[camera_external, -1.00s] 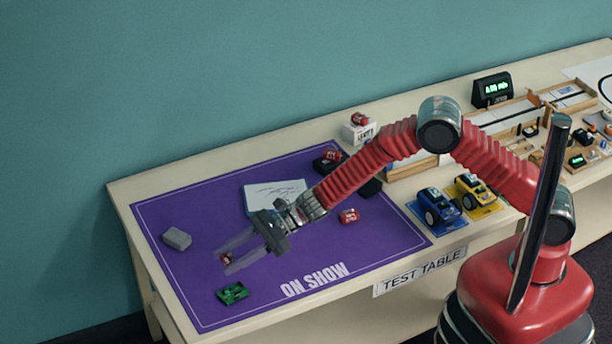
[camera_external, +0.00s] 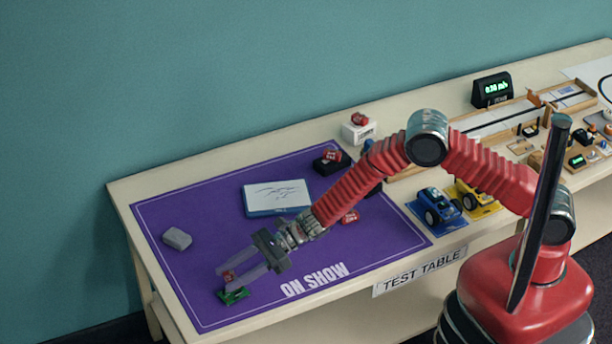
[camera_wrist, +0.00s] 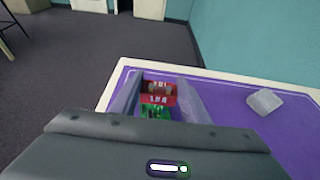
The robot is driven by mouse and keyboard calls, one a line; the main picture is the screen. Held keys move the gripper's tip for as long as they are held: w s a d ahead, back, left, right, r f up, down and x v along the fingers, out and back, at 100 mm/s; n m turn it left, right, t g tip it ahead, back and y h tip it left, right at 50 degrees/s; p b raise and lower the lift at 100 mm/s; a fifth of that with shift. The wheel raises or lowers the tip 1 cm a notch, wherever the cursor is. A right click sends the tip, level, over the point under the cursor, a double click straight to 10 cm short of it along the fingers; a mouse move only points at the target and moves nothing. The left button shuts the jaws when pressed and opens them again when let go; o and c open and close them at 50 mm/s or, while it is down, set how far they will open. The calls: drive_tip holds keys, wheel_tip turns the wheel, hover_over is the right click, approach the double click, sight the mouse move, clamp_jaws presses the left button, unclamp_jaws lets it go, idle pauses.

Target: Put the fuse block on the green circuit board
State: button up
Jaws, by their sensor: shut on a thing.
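The fuse block is a small red block (camera_external: 229,276) between the fingertips of my gripper (camera_external: 231,280). My gripper is shut on it. In the wrist view the red block (camera_wrist: 158,93) shows between the two grey fingers, with pale marks on its side. The green circuit board (camera_external: 234,296) lies on the purple mat near its front left edge. The block is over the board or right at it; I cannot tell whether they touch. In the wrist view part of the green board (camera_wrist: 156,113) shows just below the block, and the rest is hidden.
A grey lump (camera_external: 177,238) lies on the purple mat (camera_external: 200,212) left of my gripper. A white-topped pad (camera_external: 277,197) lies behind. Other red blocks sit by my arm (camera_external: 350,216), on a black item (camera_external: 331,156) and on a white box (camera_external: 359,119).

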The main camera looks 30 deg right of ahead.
sight(232, 296)
drive_tip(key=shift+f, duration=1.85)
drive_tip(key=o, duration=1.1)
drive_tip(key=shift+f, duration=0.1)
drive_tip(key=shift+o, duration=0.2)
drive_tip(key=v, duration=1.2)
